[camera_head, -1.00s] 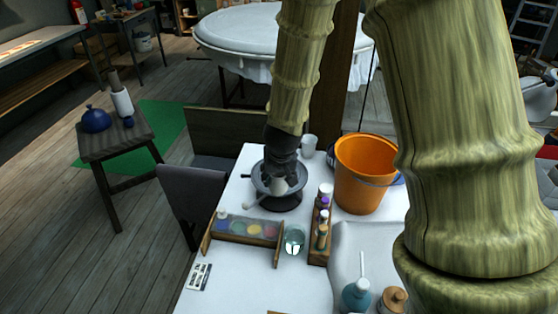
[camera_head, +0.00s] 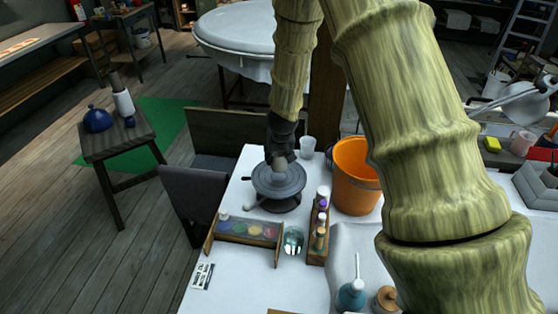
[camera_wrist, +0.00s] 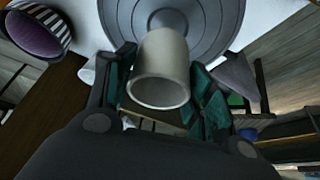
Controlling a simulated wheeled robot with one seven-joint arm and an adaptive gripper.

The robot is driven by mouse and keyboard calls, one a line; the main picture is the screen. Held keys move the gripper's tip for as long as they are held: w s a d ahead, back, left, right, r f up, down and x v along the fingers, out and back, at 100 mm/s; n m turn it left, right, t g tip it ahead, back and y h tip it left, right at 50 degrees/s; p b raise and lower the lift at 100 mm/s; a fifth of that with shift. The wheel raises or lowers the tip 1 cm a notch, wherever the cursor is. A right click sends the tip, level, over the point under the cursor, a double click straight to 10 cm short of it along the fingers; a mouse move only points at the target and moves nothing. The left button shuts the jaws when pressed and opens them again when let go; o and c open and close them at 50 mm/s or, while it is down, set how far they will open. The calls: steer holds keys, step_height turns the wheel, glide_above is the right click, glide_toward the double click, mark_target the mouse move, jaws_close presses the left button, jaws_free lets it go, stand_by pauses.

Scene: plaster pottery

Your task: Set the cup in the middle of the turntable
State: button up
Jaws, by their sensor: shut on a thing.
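My gripper (camera_head: 280,150) points down over the back part of the turntable in the head view. It is shut on a pale grey-beige cup (camera_head: 278,163). In the wrist view the cup (camera_wrist: 160,75) sits between the two dark green finger pads, its open rim towards the camera. The grey round turntable (camera_head: 285,184) stands on the white table, with its plate bare around the cup. In the wrist view the turntable (camera_wrist: 215,22) lies behind the cup's far end. I cannot tell whether the cup touches the plate.
A white cup (camera_head: 308,146) stands behind the turntable to the right. An orange bucket (camera_head: 354,180) is to the right. A wooden bottle rack (camera_head: 318,250), a paint palette box (camera_head: 243,231) and a glass jar (camera_head: 293,241) stand in front.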

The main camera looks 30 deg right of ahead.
mark_target(279, 163)
steer(key=shift+d+f+p, duration=0.1)
steer(key=shift+f+p, duration=0.35)
steer(key=shift+f, duration=1.1)
steer(key=shift+f, duration=0.1)
steer(key=shift+f, duration=0.25)
steer(key=o, duration=1.1)
steer(key=shift+r, duration=0.1)
